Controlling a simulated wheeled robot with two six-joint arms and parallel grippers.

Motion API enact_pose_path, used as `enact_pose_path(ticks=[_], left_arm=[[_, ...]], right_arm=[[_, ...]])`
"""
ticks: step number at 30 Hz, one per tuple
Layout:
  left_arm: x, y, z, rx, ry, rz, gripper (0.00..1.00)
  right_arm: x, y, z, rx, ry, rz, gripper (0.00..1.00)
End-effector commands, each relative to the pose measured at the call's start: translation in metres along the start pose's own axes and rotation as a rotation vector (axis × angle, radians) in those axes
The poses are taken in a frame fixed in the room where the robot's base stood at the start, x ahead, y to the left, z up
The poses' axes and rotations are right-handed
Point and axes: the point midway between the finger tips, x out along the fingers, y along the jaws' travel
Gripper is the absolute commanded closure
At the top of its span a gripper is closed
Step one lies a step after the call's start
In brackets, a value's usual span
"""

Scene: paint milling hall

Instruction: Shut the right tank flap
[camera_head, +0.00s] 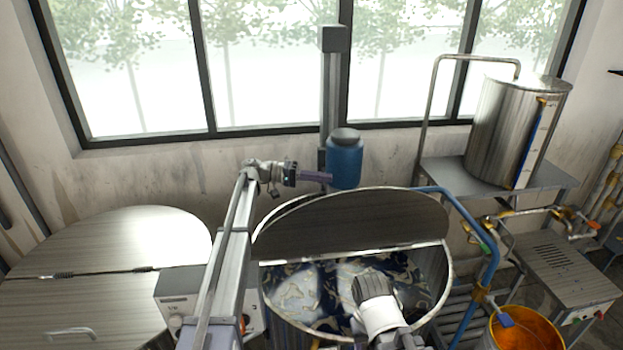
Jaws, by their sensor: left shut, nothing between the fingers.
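The right tank (449,285) is a round steel vessel at the lower centre. Its front half is uncovered and shows swirled blue and white paint (300,287). The right tank's flap (350,222) looks like a dark half-disc, folded back from a straight edge across the tank's middle; its exact tilt is hard to tell. My left gripper (316,176) is shut and empty. In the picture it appears above the flap's upper edge, beside the blue motor, apart from the flap. My right arm's white and grey link shows over the paint; its gripper is out of view.
A blue motor (345,160) on a column (330,100) stands behind the tank. The left tank's lid (110,255) is closed. A blue pipe (490,255) runs along the tank's right side, near an orange bucket (530,328). A steel drum (505,135) stands at the back right.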

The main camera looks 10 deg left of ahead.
Motion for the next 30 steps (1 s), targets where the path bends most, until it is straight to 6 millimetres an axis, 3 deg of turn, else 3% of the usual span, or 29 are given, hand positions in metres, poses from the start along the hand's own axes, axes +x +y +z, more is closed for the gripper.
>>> enact_pose_path(ticks=[6,9,15,30], left_arm=[[0.043,0.0,0.002,0.0,-0.001,0.0,1.0],[0.043,-0.001,0.022,0.0,0.001,0.0,1.0],[0.047,0.0,0.036,0.0,0.001,0.0,1.0],[0.048,0.0,0.041,0.003,0.001,-0.001,1.0]], right_arm=[[0.004,0.0,0.0,-0.002,0.0,0.0,0.5],[0.009,-0.001,-0.001,-0.004,0.0,0.0,0.5],[0.012,-0.001,-0.001,-0.007,0.0,0.001,0.5],[0.013,-0.001,-0.001,-0.008,0.0,0.001,0.5]])
